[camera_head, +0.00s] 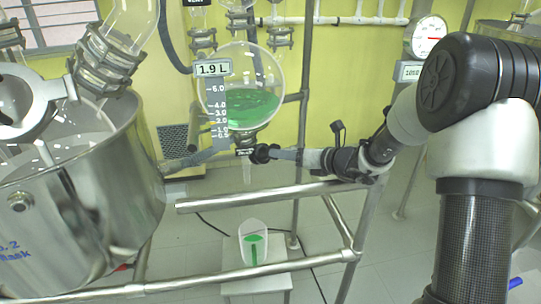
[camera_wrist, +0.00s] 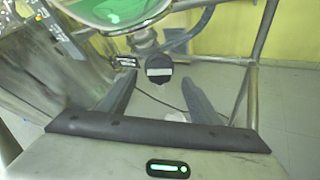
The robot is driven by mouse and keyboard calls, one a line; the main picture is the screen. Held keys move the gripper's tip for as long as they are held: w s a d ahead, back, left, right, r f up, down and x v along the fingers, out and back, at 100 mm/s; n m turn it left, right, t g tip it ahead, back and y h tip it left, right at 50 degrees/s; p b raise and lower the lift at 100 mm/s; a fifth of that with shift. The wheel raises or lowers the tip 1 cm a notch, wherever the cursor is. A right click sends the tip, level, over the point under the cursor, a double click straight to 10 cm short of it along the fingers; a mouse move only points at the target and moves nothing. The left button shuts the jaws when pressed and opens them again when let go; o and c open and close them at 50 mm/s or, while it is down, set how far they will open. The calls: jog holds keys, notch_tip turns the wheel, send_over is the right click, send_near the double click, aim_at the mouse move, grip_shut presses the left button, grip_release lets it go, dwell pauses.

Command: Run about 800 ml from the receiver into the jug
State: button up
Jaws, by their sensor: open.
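The receiver (camera_head: 240,85) is a round glass vessel with green liquid in its lower part, and its label (camera_head: 213,69) reads 1.9 L. Below its neck is a black valve knob (camera_head: 262,153), which also shows in the wrist view (camera_wrist: 160,69). A clear outlet tube (camera_head: 247,174) hangs beneath. No green stream shows below it. The jug (camera_head: 253,243) stands upright on a low stool under the outlet, with some green visible in it. My gripper (camera_head: 280,154) is open at the knob; in the wrist view its fingers (camera_wrist: 160,92) are spread, with the knob ahead between them.
A large steel vessel (camera_head: 85,190) stands at the left. Steel frame rails (camera_head: 265,196) run below my gripper and in front of the stool (camera_head: 257,284). A round gauge (camera_head: 430,37) is at the upper right. A dark cable lies on the floor.

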jog(key=x, duration=0.6)
jog(key=shift+w+a+f, duration=0.1)
jog(key=shift+w+a, duration=0.1)
jog(key=shift+a, duration=0.05)
jog(key=c, duration=1.1)
jog(key=shift+o, duration=0.2)
jog(key=shift+f+n+b, duration=0.1)
jog(key=shift+n+b, duration=0.2)
jog(key=shift+b, duration=0.2)
